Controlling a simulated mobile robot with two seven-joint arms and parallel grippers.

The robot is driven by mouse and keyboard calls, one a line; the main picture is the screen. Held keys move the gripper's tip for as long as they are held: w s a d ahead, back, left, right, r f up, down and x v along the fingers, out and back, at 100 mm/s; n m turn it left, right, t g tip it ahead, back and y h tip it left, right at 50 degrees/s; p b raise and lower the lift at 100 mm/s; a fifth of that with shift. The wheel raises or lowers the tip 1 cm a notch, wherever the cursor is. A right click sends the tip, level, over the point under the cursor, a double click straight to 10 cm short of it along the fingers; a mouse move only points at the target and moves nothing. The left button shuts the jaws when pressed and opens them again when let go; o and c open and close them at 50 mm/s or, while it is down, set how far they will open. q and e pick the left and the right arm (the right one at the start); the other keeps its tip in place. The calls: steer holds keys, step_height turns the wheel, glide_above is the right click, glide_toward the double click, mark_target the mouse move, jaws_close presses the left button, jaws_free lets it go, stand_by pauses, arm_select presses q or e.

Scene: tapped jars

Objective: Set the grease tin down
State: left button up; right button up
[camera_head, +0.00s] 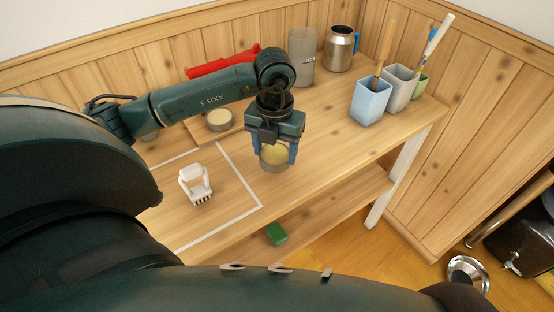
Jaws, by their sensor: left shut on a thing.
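My left gripper (275,154) points down and is shut on a round tin (274,166) with a pale yellow top, which I take to be the grease tin. The tin is upright between the blue fingertips, over the wooden table just right of the white outlined area (236,160). I cannot tell whether its base touches the table. A second, similar round tin (219,121) stands farther back, behind the outline and below my left forearm. My right gripper is not in view.
A white brush (196,184) sits inside the outline. A red object (222,62), a grey cylinder (302,58) and a metal mug (341,49) stand at the back. Blue (370,103) and grey (399,88) cups hold tools. A green block (276,234) lies lower down. Table right of the tin is clear.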

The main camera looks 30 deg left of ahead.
mark_target(275, 154)
arm_select(q)
step_height(275, 154, down, 4)
steer(key=shift+r, duration=0.15)
steer(key=shift+f, duration=0.2)
steer(key=o, duration=1.3)
